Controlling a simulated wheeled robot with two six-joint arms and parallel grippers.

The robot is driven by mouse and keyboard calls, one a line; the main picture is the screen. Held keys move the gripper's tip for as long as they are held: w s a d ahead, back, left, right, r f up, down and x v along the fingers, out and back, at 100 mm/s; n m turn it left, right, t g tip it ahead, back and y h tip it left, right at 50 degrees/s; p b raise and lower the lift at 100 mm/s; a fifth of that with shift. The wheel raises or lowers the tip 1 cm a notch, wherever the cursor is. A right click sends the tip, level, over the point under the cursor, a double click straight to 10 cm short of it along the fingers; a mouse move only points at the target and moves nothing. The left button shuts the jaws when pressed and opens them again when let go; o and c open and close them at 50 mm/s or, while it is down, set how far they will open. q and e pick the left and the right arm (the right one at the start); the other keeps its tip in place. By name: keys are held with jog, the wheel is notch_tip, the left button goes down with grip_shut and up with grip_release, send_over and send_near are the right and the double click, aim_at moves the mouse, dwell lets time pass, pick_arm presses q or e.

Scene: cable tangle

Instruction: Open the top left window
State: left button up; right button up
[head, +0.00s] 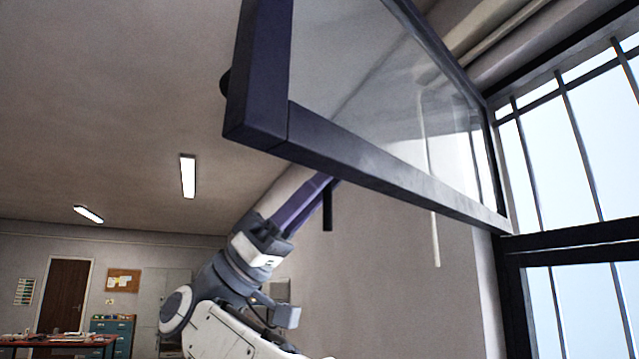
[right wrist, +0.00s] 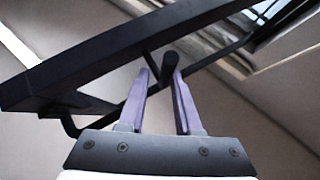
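The top window (head: 390,172) is a dark-framed glass pane, swung far out from the wall into the room. Its near corner reaches toward me in the head view, and its frame also crosses the right wrist view (right wrist: 120,57). My right gripper (head: 308,200) is under and behind the bottom rail, its tips partly hidden by the frame. In the right wrist view its purple fingers (right wrist: 162,78) stand apart, one on each side of a dark round-ended bar (right wrist: 169,62). The bar is close to the right finger, with a gap at the left. My left gripper is not in view.
The barred window opening (head: 560,150) with dark frames stands at the right. A pale rod (head: 436,240) hangs behind the pane. A door (head: 65,295), a cork board (head: 124,280) and a desk (head: 60,341) are far back left. The space left of the pane is clear.

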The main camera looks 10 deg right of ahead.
jog(key=shift+o, duration=0.6)
jog(key=shift+w+d+r, duration=0.15)
jog(key=shift+w+d, duration=0.05)
jog(key=shift+d, duration=0.35)
jog(key=shift+a, duration=0.25)
jog(key=shift+t, duration=0.5)
jog(key=shift+g, duration=0.3)
jog(key=b+v, duration=0.3)
jog(key=v, duration=0.7)
jog(key=shift+a+f, duration=0.2)
jog(key=shift+f, duration=0.15)
